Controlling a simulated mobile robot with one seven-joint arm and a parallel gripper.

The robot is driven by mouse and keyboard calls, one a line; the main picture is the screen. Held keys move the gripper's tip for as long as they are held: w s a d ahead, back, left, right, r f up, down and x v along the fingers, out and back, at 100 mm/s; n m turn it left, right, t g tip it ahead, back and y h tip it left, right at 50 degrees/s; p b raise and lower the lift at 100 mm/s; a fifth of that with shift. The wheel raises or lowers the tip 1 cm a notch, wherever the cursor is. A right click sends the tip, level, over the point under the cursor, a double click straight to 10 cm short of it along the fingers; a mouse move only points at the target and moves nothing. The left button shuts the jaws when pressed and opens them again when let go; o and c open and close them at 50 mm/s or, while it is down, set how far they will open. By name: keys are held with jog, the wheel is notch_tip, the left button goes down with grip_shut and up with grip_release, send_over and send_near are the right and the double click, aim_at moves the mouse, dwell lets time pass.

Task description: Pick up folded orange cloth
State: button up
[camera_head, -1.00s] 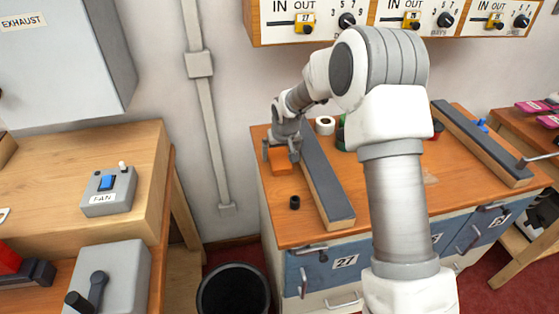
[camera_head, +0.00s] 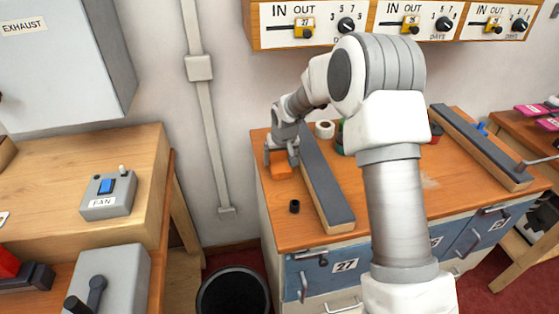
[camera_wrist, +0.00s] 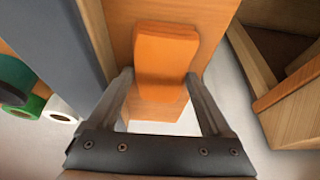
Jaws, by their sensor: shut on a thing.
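The folded orange cloth (camera_head: 281,172) is a small flat block at the left end of the wooden bench top, left of a long grey-topped bar. My gripper (camera_head: 281,160) is over it, fingers pointing down. In the wrist view the cloth (camera_wrist: 166,50) sits between the two fingertips of my gripper (camera_wrist: 160,76), which is shut on it. I cannot tell whether the cloth is clear of the bench top; it looks level with it or very near. Part of the cloth is hidden behind the fingers in the head view.
The grey-topped bar (camera_head: 327,185) runs close along the cloth's right side. A small black cylinder (camera_head: 294,206) stands in front. Tape rolls, including a white one (camera_head: 324,129), stand beyond the bar. A black bin (camera_head: 233,292) is on the floor below.

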aim_at(281, 161)
notch_tip(281, 161, up, 4)
jog(key=shift+d+r, duration=0.15)
jog(key=shift+r, duration=0.05)
jog(key=d+r, duration=0.2)
jog(key=d, duration=0.1)
jog(key=d+r, duration=0.2)
jog(key=d, duration=0.2)
jog(key=d+r+p, duration=0.1)
jog(key=d+r, duration=0.1)
jog(key=d, duration=0.2)
jog(key=shift+s+d+r, duration=0.15)
jog(key=shift+s+r, duration=0.1)
jog(key=o, duration=0.8)
jog(key=shift+c, duration=0.2)
jog(key=c, duration=0.6)
jog(key=shift+d, duration=0.1)
